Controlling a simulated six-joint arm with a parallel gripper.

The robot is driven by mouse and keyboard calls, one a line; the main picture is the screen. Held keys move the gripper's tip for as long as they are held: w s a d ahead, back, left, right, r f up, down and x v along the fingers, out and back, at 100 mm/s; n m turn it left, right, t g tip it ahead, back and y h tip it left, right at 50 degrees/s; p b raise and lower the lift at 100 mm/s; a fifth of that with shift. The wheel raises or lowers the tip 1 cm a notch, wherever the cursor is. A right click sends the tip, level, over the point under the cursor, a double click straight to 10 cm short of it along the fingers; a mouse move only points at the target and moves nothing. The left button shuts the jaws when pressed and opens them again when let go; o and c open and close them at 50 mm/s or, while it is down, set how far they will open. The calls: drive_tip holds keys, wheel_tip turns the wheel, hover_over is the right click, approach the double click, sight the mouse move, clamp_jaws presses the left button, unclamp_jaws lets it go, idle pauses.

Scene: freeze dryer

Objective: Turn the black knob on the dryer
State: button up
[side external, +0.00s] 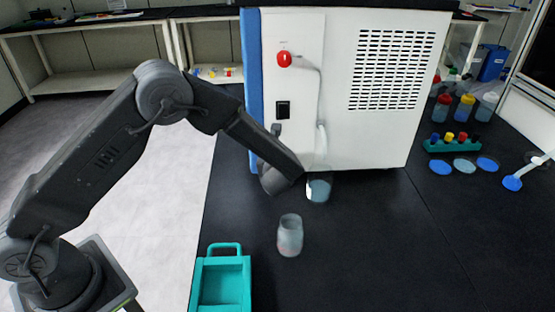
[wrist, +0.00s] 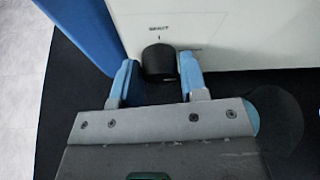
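The black knob (wrist: 158,62) sits low on the white face of the dryer (wrist: 220,30) in the wrist view, under a small printed label. My gripper (wrist: 158,76) is open, with its two blue fingertips on either side of the knob. Narrow gaps seem to show between the knob and the fingers, so I see no firm hold. In the side external view the dryer (side external: 385,120) stands on the black bench, and my wrist is low against its left part. The knob and fingertips cannot be made out clearly there.
A red valve (side external: 284,58) and a black switch (side external: 283,110) are on the dryer above my wrist. A beaker (side external: 319,188) with blue liquid stands close to my wrist. A jar (side external: 290,236) and a teal tray (side external: 222,248) are nearer. The bench at right front is clear.

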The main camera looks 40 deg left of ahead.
drive_tip(key=c, duration=0.5)
drive_tip(key=shift+s+a+f+n+t+h, duration=0.1)
drive_tip(key=shift+n+t+h, duration=0.15)
drive_tip(key=shift+n+t, duration=1.3)
drive_tip(key=shift+d+f+n+t+h, duration=0.1)
drive_tip(key=shift+n+t+h, duration=0.35)
drive_tip(key=shift+n, duration=2.15)
drive_tip(key=shift+s+a+f+n+t+h, duration=0.1)
drive_tip(key=shift+n+t, duration=1.1)
drive_tip(key=shift+n, duration=0.85)
drive_tip(key=o, duration=0.9)
